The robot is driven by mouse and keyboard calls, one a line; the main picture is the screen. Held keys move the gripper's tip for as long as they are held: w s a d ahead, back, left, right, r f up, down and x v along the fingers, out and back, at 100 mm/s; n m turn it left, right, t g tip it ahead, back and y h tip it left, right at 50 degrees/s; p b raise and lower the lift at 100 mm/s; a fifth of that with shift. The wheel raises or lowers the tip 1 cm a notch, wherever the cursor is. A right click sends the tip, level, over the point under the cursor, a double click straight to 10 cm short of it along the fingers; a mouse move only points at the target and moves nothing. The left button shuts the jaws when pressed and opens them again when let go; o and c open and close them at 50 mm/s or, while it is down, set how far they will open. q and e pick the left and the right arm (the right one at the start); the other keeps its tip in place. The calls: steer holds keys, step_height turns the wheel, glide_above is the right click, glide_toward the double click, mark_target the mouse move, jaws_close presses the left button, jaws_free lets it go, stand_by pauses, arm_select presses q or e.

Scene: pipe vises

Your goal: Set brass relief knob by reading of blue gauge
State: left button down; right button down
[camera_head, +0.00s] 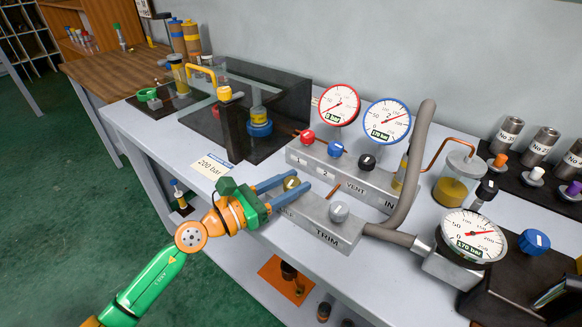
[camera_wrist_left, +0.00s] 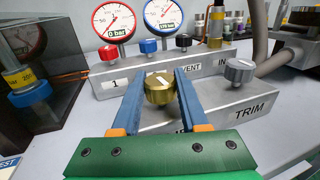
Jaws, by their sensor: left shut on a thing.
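The brass knob (camera_head: 291,183) sits on the left part of the front grey block marked TRIM; in the left wrist view (camera_wrist_left: 159,88) its white mark slants. My left gripper (camera_head: 297,185) has its two blue fingers on either side of the brass knob, shut on it. The blue-rimmed gauge (camera_head: 387,121) stands behind the valve block, with a readout of about 170 bar; it also shows in the left wrist view (camera_wrist_left: 170,16). A card (camera_head: 213,166) on the table reads 200 bar. My right gripper is not in view.
A red-rimmed gauge (camera_head: 339,104) reads 0 bar. Red, blue and black knobs line the rear block (camera_head: 345,172). A grey TRIM knob (camera_head: 339,211) is close right of the brass one. A thick grey hose (camera_head: 415,165) and a white gauge (camera_head: 473,238), reading about 170 bar, stand right.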

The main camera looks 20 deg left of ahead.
arm_select(q)
steer(key=n+t+y+p, duration=0.1)
steer(key=y+p, duration=0.1)
steer(key=p, duration=0.1)
steer(key=n+t+y+p, duration=0.1)
steer(key=n+y+p, duration=0.1)
steer(key=p, duration=0.1)
steer(key=r+n+y+p, duration=0.1)
steer(key=y+p, duration=0.1)
steer(key=p, duration=0.1)
steer(key=shift+d+n+t, duration=0.1)
steer(key=shift+n+t, duration=0.2)
steer(key=shift+t, duration=0.1)
steer(key=shift+f+n+y+p, duration=0.2)
steer(key=shift+n+y+p, duration=0.25)
steer(key=shift+y, duration=0.45)
steer(key=n+y, duration=0.2)
steer(key=y, duration=0.1)
steer(key=shift+f+y+p, duration=0.25)
steer(key=shift+y+p, duration=0.05)
steer(key=shift+p, duration=0.05)
steer(key=shift+n+y, duration=1.05)
steer(key=shift+y, duration=0.45)
steer(key=shift+c, duration=2.1)
jaws_free()
